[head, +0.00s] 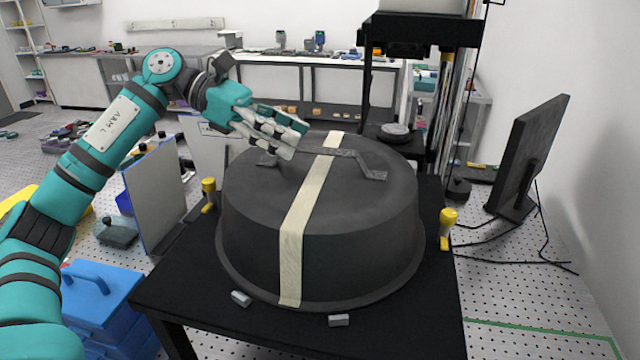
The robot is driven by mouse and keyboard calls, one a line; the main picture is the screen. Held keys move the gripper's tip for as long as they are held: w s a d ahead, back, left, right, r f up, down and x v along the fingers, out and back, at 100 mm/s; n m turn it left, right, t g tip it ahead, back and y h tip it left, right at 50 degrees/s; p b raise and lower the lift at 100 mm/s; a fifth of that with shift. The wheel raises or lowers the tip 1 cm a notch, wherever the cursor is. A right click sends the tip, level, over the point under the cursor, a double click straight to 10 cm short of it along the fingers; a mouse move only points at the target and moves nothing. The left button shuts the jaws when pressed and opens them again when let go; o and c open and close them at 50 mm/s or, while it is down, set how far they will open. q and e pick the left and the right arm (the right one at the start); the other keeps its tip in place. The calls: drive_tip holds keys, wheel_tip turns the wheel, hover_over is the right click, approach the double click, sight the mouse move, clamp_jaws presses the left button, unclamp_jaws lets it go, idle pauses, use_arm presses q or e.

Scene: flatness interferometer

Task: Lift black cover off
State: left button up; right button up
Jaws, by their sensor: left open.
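The black cover (350,240) is a large round dome standing on a black table (190,292). A pale strap or tape strip (292,250) runs over its top and down its front. A dark grey handle (372,168) spans the top, and its left part is partly behind my gripper. My left gripper (297,142) is open, at the left part of the cover's top, close to the handle. I cannot tell whether it touches the handle or the cover. My right gripper is out of view.
Yellow-topped posts stand left (209,190) and right (447,222) of the cover. Small grey blocks (338,320) lie at its front. A dark monitor (530,150) stands at right, a black-framed stand (420,30) behind. Blue boxes (95,300) and a grey panel (155,197) are at left.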

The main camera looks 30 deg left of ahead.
sight(317, 148)
use_arm(q)
drive_tip(key=x, duration=0.1)
drive_tip(key=p+x, duration=0.2)
drive_tip(key=shift+s+d+f, duration=0.15)
drive_tip(key=shift+s+d, duration=0.05)
drive_tip(key=shift+d, duration=0.2)
drive_tip(key=shift+w+d+f, duration=0.2)
drive_tip(key=shift+d+f, duration=0.15)
drive_tip(key=shift+d, duration=0.1)
clamp_jaws()
drive_tip(key=shift+r, duration=0.1)
